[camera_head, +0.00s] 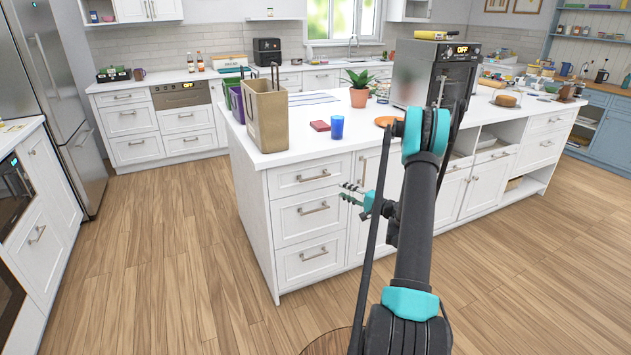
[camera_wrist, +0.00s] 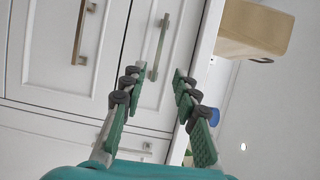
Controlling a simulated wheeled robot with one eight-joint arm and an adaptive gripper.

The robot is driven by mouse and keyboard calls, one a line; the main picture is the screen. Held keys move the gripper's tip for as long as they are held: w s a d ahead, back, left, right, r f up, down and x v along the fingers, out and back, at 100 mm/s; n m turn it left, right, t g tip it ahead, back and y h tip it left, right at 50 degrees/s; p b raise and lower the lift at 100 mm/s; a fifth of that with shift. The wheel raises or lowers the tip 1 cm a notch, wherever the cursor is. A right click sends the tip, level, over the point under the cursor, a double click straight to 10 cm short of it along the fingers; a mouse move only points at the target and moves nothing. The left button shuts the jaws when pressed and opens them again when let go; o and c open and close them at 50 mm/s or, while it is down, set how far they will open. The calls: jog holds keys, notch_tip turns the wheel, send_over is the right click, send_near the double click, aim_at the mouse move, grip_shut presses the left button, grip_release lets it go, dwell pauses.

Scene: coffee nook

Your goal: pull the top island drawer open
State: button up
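The top island drawer (camera_head: 288,183) is the uppermost of a stack of three white drawers at the island's near left corner, and it looks closed. Its bar handle (camera_head: 313,176) is metal; in the wrist view the handle (camera_wrist: 160,47) lies just ahead of the fingertips, roughly in line with the gap between them. My gripper (camera_head: 342,191) is open and empty, in front of the island to the right of the drawers in the head view. In the sideways wrist view, my gripper (camera_wrist: 157,77) has its green-padded fingers apart on either side of the handle's line.
The second drawer's handle (camera_wrist: 80,32) is to the left in the wrist view. On the island countertop (camera_head: 280,157) stand a tan bin (camera_head: 265,117), a blue cup (camera_head: 337,127), a potted plant (camera_head: 359,88) and an oven (camera_head: 430,74). The wooden floor (camera_head: 185,230) left of the island is clear.

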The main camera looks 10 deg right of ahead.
aim_at(316, 178)
jog(key=x, duration=1.7)
jog(key=shift+w+d, duration=0.25)
jog(key=shift+w, duration=0.05)
grip_shut()
